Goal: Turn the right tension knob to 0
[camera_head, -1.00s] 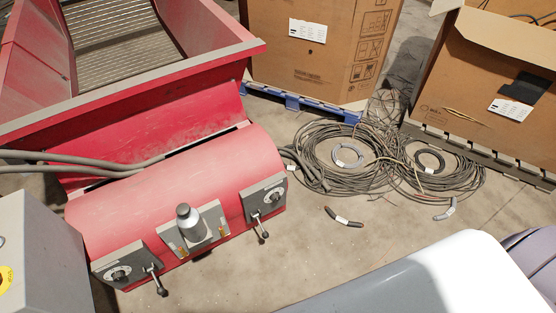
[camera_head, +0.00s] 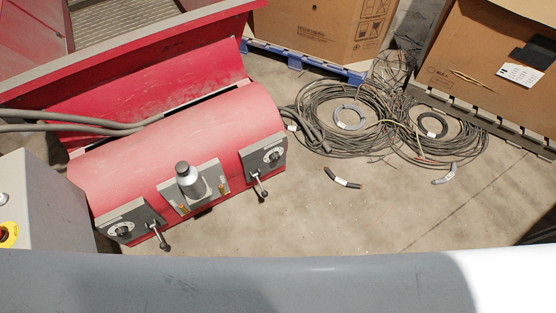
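The right tension knob (camera_head: 273,156) is a small dark knob with a pale dial on a grey plate at the right end of the red machine (camera_head: 150,150). Its dial reading is too small to make out. A lever (camera_head: 259,185) with a black ball end hangs just below that plate. A similar left knob (camera_head: 123,229) and lever (camera_head: 159,235) sit on the left plate. A grey cylinder (camera_head: 188,177) stands on the plate between them. Neither of my grippers shows in the head view.
My own grey and white body part spans the bottom edge. Coiled cables (camera_head: 350,120) lie on the floor right of the machine, with short cable pieces (camera_head: 342,178) in front. Cardboard boxes (camera_head: 315,25) stand behind. A grey cabinet (camera_head: 45,210) is at the left. Floor before the knobs is clear.

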